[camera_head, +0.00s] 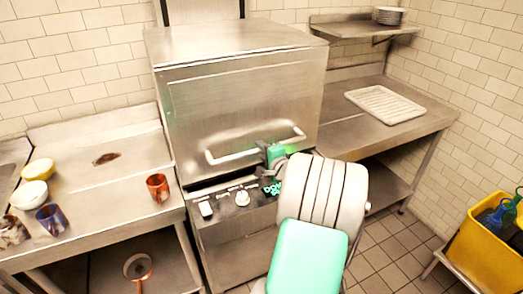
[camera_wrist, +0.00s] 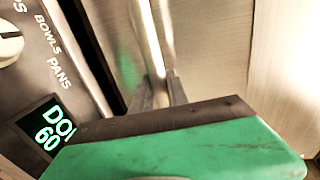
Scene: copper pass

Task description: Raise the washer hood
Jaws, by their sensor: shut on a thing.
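The washer hood (camera_head: 240,95) is a large steel box in the middle of the head view. It is down, with its lower edge just above the control panel (camera_head: 222,200). A pale bar handle (camera_head: 232,156) runs across its lower front. My gripper (camera_head: 268,153) is at the right part of this handle, partly hidden by my wrist. In the wrist view the two grey fingers of my gripper (camera_wrist: 160,92) are shut on the handle bar (camera_wrist: 152,35), one on each side. The panel's display (camera_wrist: 49,130) shows green characters, including "60".
The left counter (camera_head: 105,190) holds a red cup (camera_head: 157,187), bowls and other cups. A white rack (camera_head: 384,103) lies on the right counter. A wall shelf (camera_head: 350,28) holds plates. A yellow bin (camera_head: 488,250) stands at the lower right.

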